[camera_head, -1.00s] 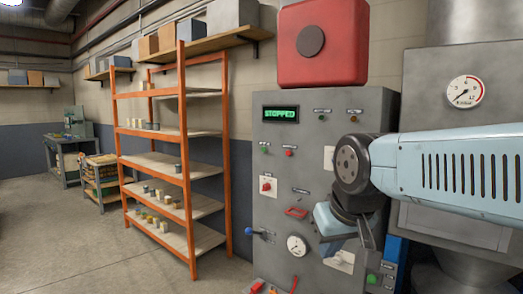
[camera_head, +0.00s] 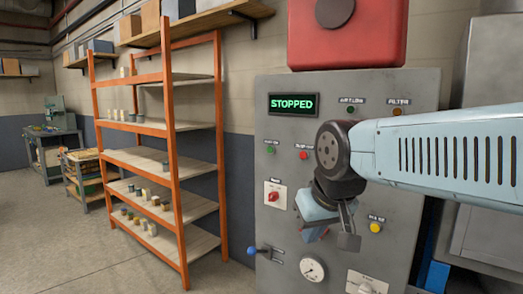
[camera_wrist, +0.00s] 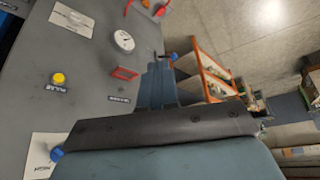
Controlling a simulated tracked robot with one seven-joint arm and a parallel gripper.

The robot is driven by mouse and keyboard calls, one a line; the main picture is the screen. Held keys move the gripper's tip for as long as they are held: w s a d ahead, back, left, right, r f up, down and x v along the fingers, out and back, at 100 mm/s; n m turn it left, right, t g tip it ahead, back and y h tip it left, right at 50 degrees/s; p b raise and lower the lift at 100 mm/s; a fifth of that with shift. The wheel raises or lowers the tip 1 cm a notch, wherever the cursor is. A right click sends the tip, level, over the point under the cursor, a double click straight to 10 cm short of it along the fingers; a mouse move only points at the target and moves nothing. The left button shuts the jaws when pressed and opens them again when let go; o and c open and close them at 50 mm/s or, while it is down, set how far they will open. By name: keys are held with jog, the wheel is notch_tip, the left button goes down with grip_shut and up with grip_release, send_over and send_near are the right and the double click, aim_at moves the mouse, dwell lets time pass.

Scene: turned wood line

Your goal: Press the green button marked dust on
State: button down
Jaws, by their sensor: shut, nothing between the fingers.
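On the grey control panel (camera_head: 340,88) in the head view, a small green button (camera_head: 270,150) sits at the upper left, below the lit "STOPPED" display. The label above it ends in what looks like "ON"; the rest is too small to read surely. A red button (camera_head: 303,155) is just right of it. My gripper (camera_head: 347,240) is shut and empty, lower and to the right of the green button, apart from it. In the wrist view, the shut fingers (camera_wrist: 160,82) show over the panel's edge side. The green button is not visible there.
A yellow button (camera_head: 375,228) is right of my gripper. A red rotary switch (camera_head: 274,197), blue lever (camera_head: 252,250) and dial gauge (camera_head: 312,268) are on the panel's left and lower parts. An orange shelf rack (camera_head: 170,130) stands left, with open floor before it.

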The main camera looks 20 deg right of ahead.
aim_at(270, 150)
jog(key=shift+w+a, duration=0.15)
jog(key=w+a+r+m+h, duration=0.1)
jog(key=w+r, duration=0.1)
jog(key=w, duration=0.9)
jog(key=w+a+r+m+t+h, duration=0.1)
jog(key=w+a+r+h, duration=0.1)
jog(key=w, duration=0.9)
jog(key=w+a+r+m+t+h, duration=0.1)
jog(key=w+a+r+h, duration=0.1)
jog(key=w, duration=0.9)
jog(key=shift+r, duration=0.65)
jog(key=shift+w+d, duration=0.85)
jog(key=shift+d, duration=0.3)
jog(key=shift+w+d, duration=0.9)
jog(key=shift+d, duration=0.3)
jog(key=shift+w+d, duration=0.85)
jog(key=shift+d, duration=0.3)
jog(key=shift+w+d, duration=0.15)
jog(key=shift+w+d, duration=0.1)
jog(key=shift+d, duration=0.1)
